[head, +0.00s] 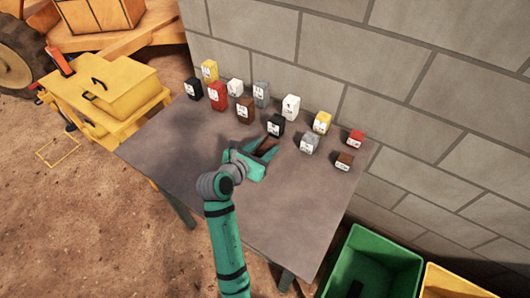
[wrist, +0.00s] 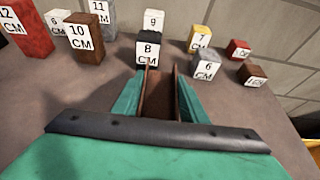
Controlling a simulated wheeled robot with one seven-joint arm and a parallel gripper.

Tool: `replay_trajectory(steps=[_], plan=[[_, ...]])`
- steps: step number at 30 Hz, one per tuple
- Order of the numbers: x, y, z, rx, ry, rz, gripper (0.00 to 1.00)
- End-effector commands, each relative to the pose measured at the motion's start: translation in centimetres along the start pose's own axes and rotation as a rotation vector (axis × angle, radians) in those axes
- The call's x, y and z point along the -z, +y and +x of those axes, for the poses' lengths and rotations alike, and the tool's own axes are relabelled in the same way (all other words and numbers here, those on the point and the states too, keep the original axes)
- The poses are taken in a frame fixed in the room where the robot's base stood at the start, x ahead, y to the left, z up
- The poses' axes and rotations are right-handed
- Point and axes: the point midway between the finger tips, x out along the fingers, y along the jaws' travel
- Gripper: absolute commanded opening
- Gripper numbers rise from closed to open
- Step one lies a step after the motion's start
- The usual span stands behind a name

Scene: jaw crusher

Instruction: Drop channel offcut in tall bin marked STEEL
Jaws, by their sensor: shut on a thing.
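My gripper (head: 265,150) is over the grey table, its teal fingers closed on the channel offcut (wrist: 159,95), a rusty brown U-shaped piece. The offcut points away from me, toward the black 8 CM block. In the head view only a small brown part of the offcut (head: 267,145) shows between the fingers. I cannot tell whether it touches the table. A green bin (head: 341,258) and a yellow bin (head: 428,280) stand on the ground at the lower right, partly cut off by the frame. No STEEL marking is visible on either.
Several labelled blocks, among them a black 8 CM block (wrist: 148,50) and a brown 10 CM block (wrist: 84,38), stand on the table (head: 290,215). A block wall is behind. A yellow machine part (head: 115,90) stands left. The table's near right is clear.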

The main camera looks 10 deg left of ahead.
Motion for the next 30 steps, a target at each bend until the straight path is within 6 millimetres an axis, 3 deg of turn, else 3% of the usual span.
replay_trajectory(steps=[8,15,27,28,30], plan=[[0.9,0.9,1.3,-0.004,-0.001,-0.001,0.06],[3.5,0.6,2.4,-0.001,-0.001,-0.001,0.06],[3.9,0.6,2.6,0.000,-0.003,0.001,0.06],[3.9,0.6,2.6,0.000,-0.001,0.001,0.46],[3.9,0.6,2.6,0.000,-0.001,0.001,0.58]])
